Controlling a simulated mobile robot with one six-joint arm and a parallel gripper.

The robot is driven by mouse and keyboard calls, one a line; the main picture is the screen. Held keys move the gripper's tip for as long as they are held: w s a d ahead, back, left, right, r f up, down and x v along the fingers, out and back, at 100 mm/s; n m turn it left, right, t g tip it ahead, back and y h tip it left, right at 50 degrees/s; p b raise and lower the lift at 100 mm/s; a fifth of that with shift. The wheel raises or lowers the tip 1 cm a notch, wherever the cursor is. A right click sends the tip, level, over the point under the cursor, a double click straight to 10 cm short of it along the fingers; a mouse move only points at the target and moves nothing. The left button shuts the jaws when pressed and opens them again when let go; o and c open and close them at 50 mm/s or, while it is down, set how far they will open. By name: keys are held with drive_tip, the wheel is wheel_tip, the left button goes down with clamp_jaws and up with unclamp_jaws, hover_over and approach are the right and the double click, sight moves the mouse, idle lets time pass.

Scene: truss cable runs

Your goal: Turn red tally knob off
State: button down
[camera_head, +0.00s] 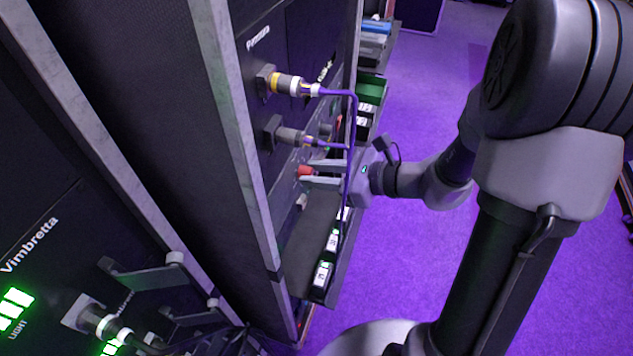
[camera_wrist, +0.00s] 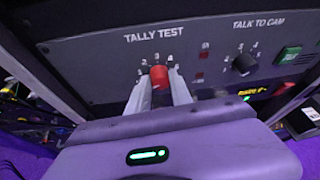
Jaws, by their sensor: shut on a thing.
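The red tally knob (camera_wrist: 159,76) sits on the dark panel under the label "TALLY TEST", with small dial marks around it. It also shows as a red spot in the head view (camera_head: 305,171). My gripper (camera_wrist: 160,84) is shut on the red knob, one pale finger on each side. In the head view my gripper (camera_head: 318,176) reaches in from the right to the rack face. The fingers and the gripper body hide the lower part of the knob and the panel below it. I cannot tell which mark the knob points to.
A black knob (camera_wrist: 244,64) labelled "TALK TO CAM" and a green button (camera_wrist: 289,55) are on the right of the panel. Two plugs with purple cables (camera_head: 348,110) stand out above my gripper, and a cable hangs down past it. A shelf with black boxes (camera_head: 322,275) lies below.

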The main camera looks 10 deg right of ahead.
drive_tip(key=shift+f+n+t+b, duration=0.15)
drive_tip(key=shift+n+t+b, duration=0.2)
drive_tip(key=shift+b, duration=0.5)
drive_tip(key=c, duration=1.2)
unclamp_jaws()
drive_tip(key=shift+o, duration=0.2)
drive_tip(key=p+v, duration=0.4)
drive_tip(key=v, duration=1.3)
drive_tip(key=shift+s+r, duration=0.25)
drive_tip(key=shift+r, duration=0.1)
drive_tip(key=shift+a+n, duration=0.1)
drive_tip(key=shift+n, duration=0.15)
